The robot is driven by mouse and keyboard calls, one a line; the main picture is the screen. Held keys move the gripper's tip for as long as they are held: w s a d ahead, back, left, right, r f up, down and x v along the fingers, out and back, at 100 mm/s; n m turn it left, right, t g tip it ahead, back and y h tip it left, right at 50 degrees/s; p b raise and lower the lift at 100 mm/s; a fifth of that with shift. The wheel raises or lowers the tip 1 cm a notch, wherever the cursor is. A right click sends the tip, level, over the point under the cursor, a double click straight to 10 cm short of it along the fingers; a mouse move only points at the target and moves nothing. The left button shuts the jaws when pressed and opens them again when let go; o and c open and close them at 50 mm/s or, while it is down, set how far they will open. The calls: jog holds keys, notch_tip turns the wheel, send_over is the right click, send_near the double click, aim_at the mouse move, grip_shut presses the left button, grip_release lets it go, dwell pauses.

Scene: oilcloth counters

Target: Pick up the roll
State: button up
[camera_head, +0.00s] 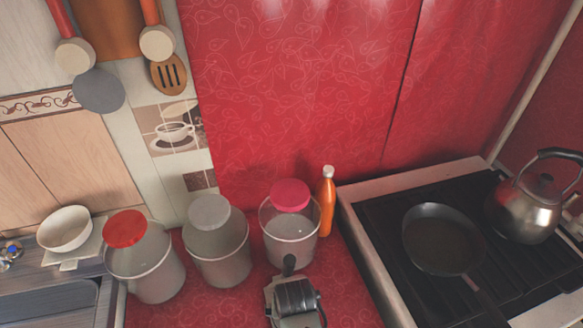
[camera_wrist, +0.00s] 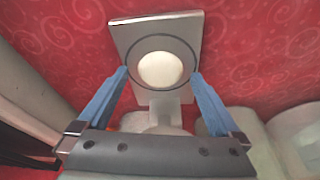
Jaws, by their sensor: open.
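In the wrist view, a pale round thing (camera_wrist: 161,69), probably the roll, is centred on a grey square plate (camera_wrist: 130,30) inside a dark ring. My gripper (camera_wrist: 160,72) is open. Its two blue fingers stand apart, one on each side of the round thing, with nothing held. I cannot tell the fingers' height above it. In the head view, a grey and black shape at the bottom centre looks like my wrist and hides the counter below it. The roll cannot be made out there.
Canisters with red (camera_head: 125,228), grey (camera_head: 209,211) and pink (camera_head: 290,195) lids stand behind, beside an orange bottle (camera_head: 327,201). A stove with a pan (camera_head: 440,240) and kettle (camera_head: 530,205) is right. A bowl (camera_head: 65,229) and sink are left.

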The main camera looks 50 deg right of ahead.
jog(key=c, duration=1.5)
jog(key=shift+s+r, duration=0.1)
